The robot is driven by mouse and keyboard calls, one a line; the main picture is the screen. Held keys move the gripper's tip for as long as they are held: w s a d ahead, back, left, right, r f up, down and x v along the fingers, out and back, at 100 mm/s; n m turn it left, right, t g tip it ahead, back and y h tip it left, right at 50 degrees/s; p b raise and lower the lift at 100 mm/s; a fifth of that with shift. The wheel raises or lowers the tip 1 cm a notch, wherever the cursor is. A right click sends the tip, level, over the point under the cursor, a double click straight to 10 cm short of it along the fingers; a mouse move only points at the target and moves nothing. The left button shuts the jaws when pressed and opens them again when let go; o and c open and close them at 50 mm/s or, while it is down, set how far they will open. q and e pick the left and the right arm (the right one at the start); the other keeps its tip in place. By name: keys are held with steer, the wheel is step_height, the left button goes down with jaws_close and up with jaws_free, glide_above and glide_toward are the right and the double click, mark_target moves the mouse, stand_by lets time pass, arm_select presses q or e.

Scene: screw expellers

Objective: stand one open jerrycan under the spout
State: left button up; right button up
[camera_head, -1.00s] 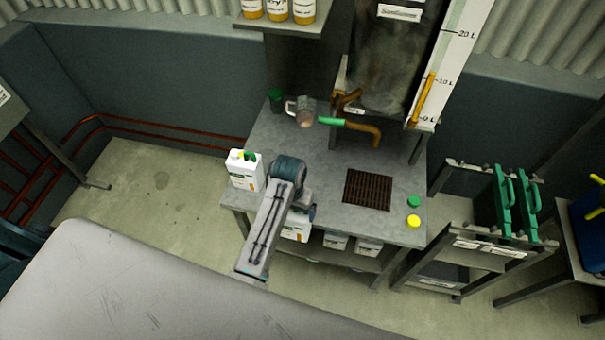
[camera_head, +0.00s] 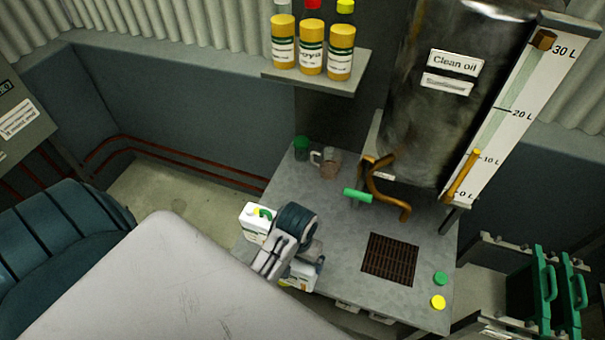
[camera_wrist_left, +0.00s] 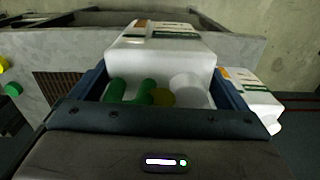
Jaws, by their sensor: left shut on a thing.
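A brown curved spout (camera_head: 404,212) with a green tap handle (camera_head: 357,195) comes from the clean oil tank (camera_head: 455,90). A dark grate (camera_head: 390,258) lies in the table below it. My left gripper (camera_wrist_left: 160,90) is shut on a white jerrycan (camera_wrist_left: 160,45) with green and yellow parts on top; whether its mouth is open I cannot tell. In the head view my left wrist mostly hides this jerrycan (camera_head: 299,280), near the table's front edge. A second white jerrycan (camera_head: 256,219) stands left of it and shows in the wrist view (camera_wrist_left: 255,97). My right gripper is not in view.
A green cap (camera_head: 440,278) and a yellow cap (camera_head: 438,302) lie right of the grate. A glass jug (camera_head: 328,162) and a green-topped jar (camera_head: 301,148) stand at the back left. Bottles (camera_head: 312,45) stand on a shelf above. The tabletop around the grate is clear.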

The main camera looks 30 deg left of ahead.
arm_select(q)
steer(key=w+a+f, duration=0.4)
steer(key=w+a, duration=0.1)
steer(key=w, duration=0.4)
steer(key=shift+f, duration=0.25)
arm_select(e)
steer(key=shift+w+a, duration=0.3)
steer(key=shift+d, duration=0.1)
arm_select(q)
steer(key=o, duration=1.5)
steer(key=shift+f, duration=0.15)
steer(key=shift+o, duration=0.4)
steer(key=shift+s, duration=0.1)
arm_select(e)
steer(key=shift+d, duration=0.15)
